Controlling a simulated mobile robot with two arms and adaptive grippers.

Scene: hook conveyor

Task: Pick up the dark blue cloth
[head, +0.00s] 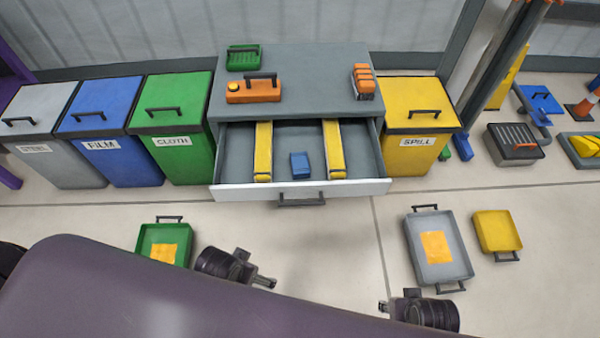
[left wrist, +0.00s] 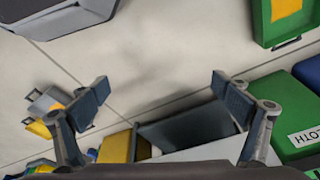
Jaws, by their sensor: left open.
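A small dark blue block-like piece (head: 300,165), which looks like the folded cloth, lies in the open drawer (head: 226,150) between two yellow strips. My left gripper (head: 268,282) is in front of the drawer, below and left of the blue piece in the head view, apart from it. In the left wrist view the left gripper's (left wrist: 160,92) fingers are wide apart with nothing between them. The drawer also shows there (left wrist: 190,125), partly cut off by the gripper; the blue piece is not clear. My right gripper (head: 384,305) is at the lower right; its fingers are hard to make out.
The grey cabinet top (head: 310,75) carries a green tray, an orange case and an orange stack. Grey, blue and green bins (head: 175,95) stand left, a yellow bin (head: 418,105) right.

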